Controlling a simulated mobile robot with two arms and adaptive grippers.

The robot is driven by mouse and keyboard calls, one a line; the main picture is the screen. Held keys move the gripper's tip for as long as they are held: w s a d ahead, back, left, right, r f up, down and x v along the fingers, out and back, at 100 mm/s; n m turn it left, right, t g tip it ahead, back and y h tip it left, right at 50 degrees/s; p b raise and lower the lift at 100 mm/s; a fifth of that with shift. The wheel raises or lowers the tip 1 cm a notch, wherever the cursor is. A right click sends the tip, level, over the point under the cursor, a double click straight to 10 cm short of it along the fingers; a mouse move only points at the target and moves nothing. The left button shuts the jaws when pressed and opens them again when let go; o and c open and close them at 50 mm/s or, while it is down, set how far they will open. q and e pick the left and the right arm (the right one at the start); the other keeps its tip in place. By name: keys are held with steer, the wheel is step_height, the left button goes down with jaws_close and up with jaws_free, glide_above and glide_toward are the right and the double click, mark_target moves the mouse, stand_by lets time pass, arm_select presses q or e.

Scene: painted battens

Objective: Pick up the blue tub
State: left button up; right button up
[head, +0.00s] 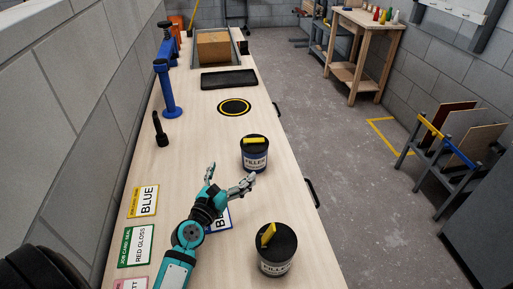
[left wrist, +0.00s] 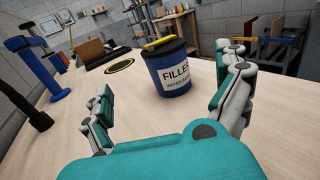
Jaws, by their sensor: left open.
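The blue tub (head: 255,158) stands upright on the bench, with a black lid, a yellow bar on top and a white FILLER label. It also shows in the left wrist view (left wrist: 173,85), ahead of the fingers and between them in the picture. My left gripper (head: 230,178) is open and empty. In the head view it is just nearer than the blue tub and a little left of it, apart from it. In the left wrist view its fingers (left wrist: 165,90) spread wide at both sides. My right gripper is not in view.
A second FILLER tub (head: 276,256), dark with a yellow bar, stands nearer on the bench. Cards (head: 143,201) lie at left; one is partly under my gripper. A black-yellow ring mark (head: 234,107), a black tray (head: 228,79) and a blue clamp-like stand (head: 165,90) are farther back.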

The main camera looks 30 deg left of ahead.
mark_target(247, 151)
arm_select(q)
steer(key=w, duration=0.9)
steer(key=shift+w+a+p, duration=0.3)
steer(key=shift+w+p, duration=0.05)
steer(key=shift+p, duration=0.05)
steer(key=shift+w, duration=0.4)
steer(key=w, duration=0.5)
steer(key=shift+f, duration=0.25)
steer(key=shift+s, duration=0.15)
steer(key=shift+c, duration=0.7)
steer(key=c, duration=0.9)
steer(key=shift+r, duration=0.15)
steer(key=c, duration=0.4)
steer(key=shift+o, duration=0.2)
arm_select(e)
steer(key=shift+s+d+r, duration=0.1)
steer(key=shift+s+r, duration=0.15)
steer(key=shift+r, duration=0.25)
